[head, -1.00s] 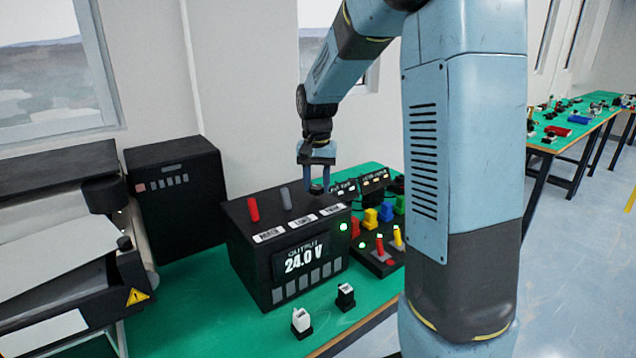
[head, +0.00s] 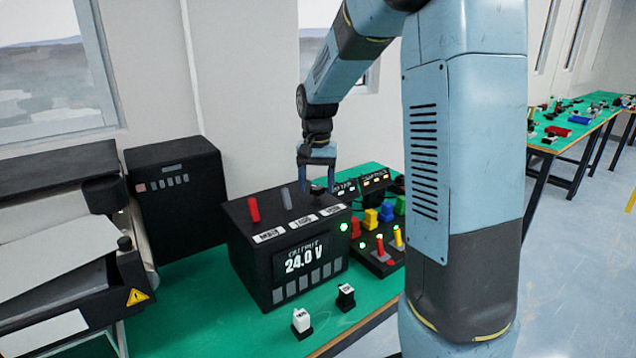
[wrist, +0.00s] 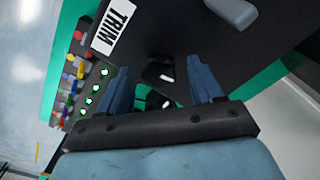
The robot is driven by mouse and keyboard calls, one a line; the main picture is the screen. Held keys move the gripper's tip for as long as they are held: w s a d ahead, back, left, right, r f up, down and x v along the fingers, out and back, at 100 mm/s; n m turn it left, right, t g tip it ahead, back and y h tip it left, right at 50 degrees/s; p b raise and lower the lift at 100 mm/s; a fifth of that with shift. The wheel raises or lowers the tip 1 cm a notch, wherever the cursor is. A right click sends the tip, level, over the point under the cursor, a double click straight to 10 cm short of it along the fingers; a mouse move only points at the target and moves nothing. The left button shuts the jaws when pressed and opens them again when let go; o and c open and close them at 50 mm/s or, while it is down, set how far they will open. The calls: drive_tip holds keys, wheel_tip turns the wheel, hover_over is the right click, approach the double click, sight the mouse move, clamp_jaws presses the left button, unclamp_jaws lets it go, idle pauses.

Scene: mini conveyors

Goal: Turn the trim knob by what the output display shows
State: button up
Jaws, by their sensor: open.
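The black output box (head: 262,266) stands on the green table. The dark trim knob (head: 318,191) is on the box's top at the right, behind the rightmost label. My gripper (head: 317,180) is above it, pointing down, with its fingers apart. In the wrist view, the TRIM label (wrist: 114,27) is at upper left. A black knob with a pale mark (wrist: 160,70) shows between the open fingers. Contact with the fingers cannot be told.
A red lever (head: 253,210) and a grey lever (head: 286,198) stand left of the knob. A panel with coloured switches (head: 381,258) is close on the right. A white switch (head: 301,321) and a black one (head: 346,297) sit in front. A conveyor (head: 60,265) is at left.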

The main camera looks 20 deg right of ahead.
sight(317, 187)
drive_tip(key=shift+r, duration=0.1)
wheel_tip(317, 187, up, 14)
drive_tip(key=shift+f, duration=0.25)
idle(0.5)
drive_tip(key=s+f+n+t, duration=0.3)
drive_tip(key=s+n+t, duration=0.1)
drive_tip(key=s, duration=2.4)
drive_tip(key=shift+d+n+t, duration=0.3)
drive_tip(key=shift+n+t, duration=0.1)
drive_tip(key=shift+t, duration=0.4)
idle(1.3)
